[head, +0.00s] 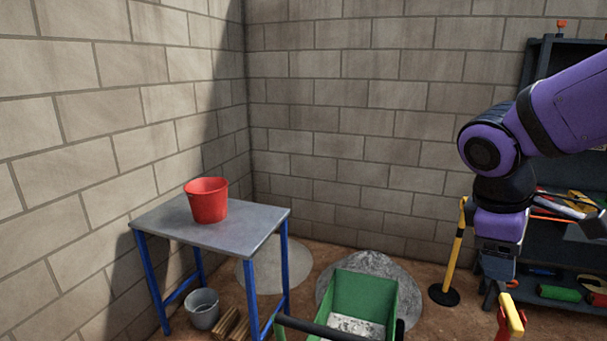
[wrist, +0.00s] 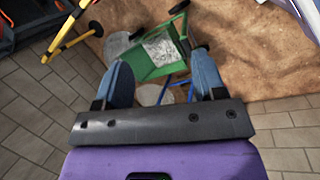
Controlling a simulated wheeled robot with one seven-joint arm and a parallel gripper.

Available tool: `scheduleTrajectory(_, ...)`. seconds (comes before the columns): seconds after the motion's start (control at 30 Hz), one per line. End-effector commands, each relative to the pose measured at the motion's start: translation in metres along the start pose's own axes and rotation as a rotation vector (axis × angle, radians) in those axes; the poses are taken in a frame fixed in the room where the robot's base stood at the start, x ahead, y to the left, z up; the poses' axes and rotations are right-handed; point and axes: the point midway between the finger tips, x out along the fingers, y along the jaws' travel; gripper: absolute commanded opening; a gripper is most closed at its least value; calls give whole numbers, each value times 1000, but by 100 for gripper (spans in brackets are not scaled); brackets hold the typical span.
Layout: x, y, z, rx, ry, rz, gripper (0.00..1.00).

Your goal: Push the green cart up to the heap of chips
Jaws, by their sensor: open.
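The green cart (head: 382,287) stands on the dirt floor at the bottom middle of the head view, with grey material in its tray. A dark bar crosses its near side. The grey heap of chips (head: 385,264) lies just behind it by the wall, partly hidden by the cart; I cannot tell whether they touch. In the wrist view the green cart (wrist: 148,70) shows beyond my fingers. My gripper (head: 498,292) hangs to the right of the cart in the head view, apart from it. In the wrist view its two blue fingers (wrist: 162,82) are spread with nothing held between them.
A table (head: 240,233) with blue legs and a red bucket (head: 207,200) stands left of the cart. A grey bucket (head: 202,309) sits beneath. A flatter pale pile (head: 273,264) lies behind. A yellow post (head: 454,255) and dark shelves (head: 553,80) stand right.

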Motion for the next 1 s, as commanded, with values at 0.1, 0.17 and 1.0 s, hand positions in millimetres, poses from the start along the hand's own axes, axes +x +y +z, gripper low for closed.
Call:
scheduleTrajectory(0.1,-14,-5,21,193,108,-30,64)
scheduleTrajectory(0.17,-20,-8,30,288,161,-47,64)
scheduleTrajectory(1.0,-61,-33,76,871,512,-165,64)
